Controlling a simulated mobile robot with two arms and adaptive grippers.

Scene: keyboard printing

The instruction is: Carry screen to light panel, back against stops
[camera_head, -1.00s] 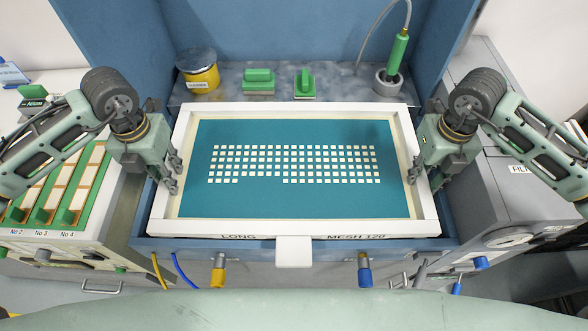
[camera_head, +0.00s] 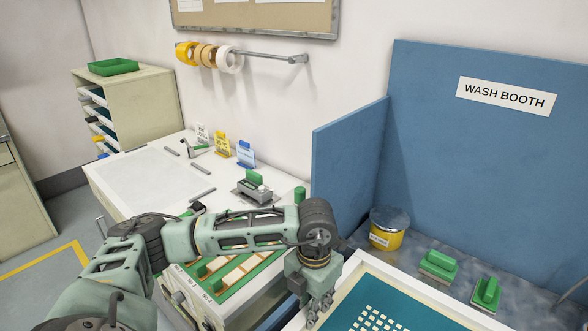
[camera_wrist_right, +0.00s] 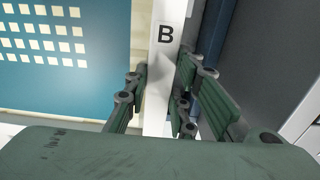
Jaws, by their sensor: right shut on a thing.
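The screen (camera_head: 345,285) is a white frame around teal mesh with rows of small pale squares. Only its left part shows in the head view, at the bottom right in the wash booth. My left gripper (camera_head: 318,308) is at the screen's left frame bar; its fingertips are too unclear to tell their grip. In the right wrist view, my right gripper (camera_wrist_right: 160,100) has its fingers on both sides of the white frame bar (camera_wrist_right: 165,60) marked B, shut on it. A pale flat rectangle (camera_head: 145,180), seemingly the light panel, lies on the white bench at left, with grey bars (camera_head: 203,195) beside it.
The blue booth side wall (camera_head: 348,150) stands between screen and bench. A yellow pot (camera_head: 388,230) and green-handled blocks (camera_head: 438,264) stand behind the screen. Small signs (camera_head: 220,146) and a grey device (camera_head: 253,190) are on the bench. The pale panel's surface is clear.

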